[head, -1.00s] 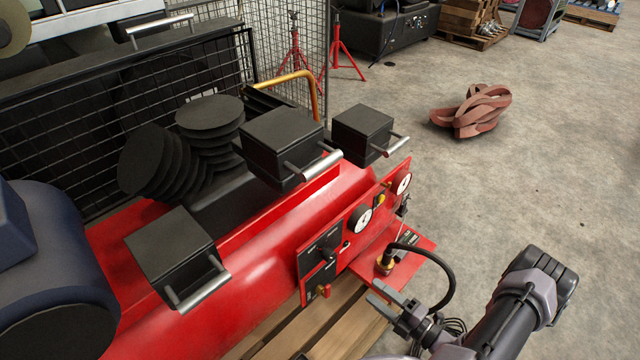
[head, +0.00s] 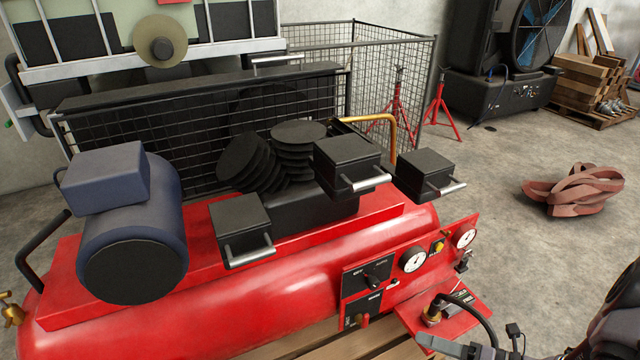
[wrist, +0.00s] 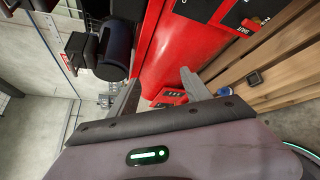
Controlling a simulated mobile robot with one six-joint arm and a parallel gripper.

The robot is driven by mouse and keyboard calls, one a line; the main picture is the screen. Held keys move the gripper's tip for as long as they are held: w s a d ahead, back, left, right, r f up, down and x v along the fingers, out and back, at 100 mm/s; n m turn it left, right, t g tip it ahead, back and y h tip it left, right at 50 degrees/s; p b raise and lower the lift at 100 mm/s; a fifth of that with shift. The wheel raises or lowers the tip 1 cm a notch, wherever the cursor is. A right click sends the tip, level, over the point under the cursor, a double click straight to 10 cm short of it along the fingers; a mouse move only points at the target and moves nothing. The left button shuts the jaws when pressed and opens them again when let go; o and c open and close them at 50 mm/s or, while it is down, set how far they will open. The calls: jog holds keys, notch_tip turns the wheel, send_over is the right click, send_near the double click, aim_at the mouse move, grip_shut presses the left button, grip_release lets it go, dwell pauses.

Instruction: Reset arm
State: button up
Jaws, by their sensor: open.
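My gripper (wrist: 160,76) shows in the wrist view with its two grey fingers apart and nothing between them. The red compressor tank lies beyond the fingertips in that view. In the head view my gripper is only partly in frame at the bottom right, just below the compressor's control panel (head: 372,282). My arm's dark links run along the lower right edge, cut off by the frame.
The red compressor (head: 240,305) sits on a wooden pallet, with a blue motor (head: 130,225) and black boxes on top. Behind are a mesh cage (head: 395,62) and a beige disc (head: 160,42). Reddish belts (head: 572,192) lie on the floor at right; floor around them is clear.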

jog(key=s+a+r+n+g+h, duration=0.35)
jog(key=a+r+n+g, duration=0.45)
jog(key=a+r+n, duration=0.8)
jog(key=s+a+r+n+t+h, duration=0.2)
jog(key=s+r+n+t+h, duration=0.2)
jog(key=r+n, duration=0.6)
jog(key=s+n+h, duration=0.2)
jog(key=s+n, duration=0.1)
jog(key=n, duration=0.4)
jog(key=shift+s+n+t+h, duration=0.3)
jog(key=shift+h, duration=0.05)
jog(key=shift+a, duration=0.1)
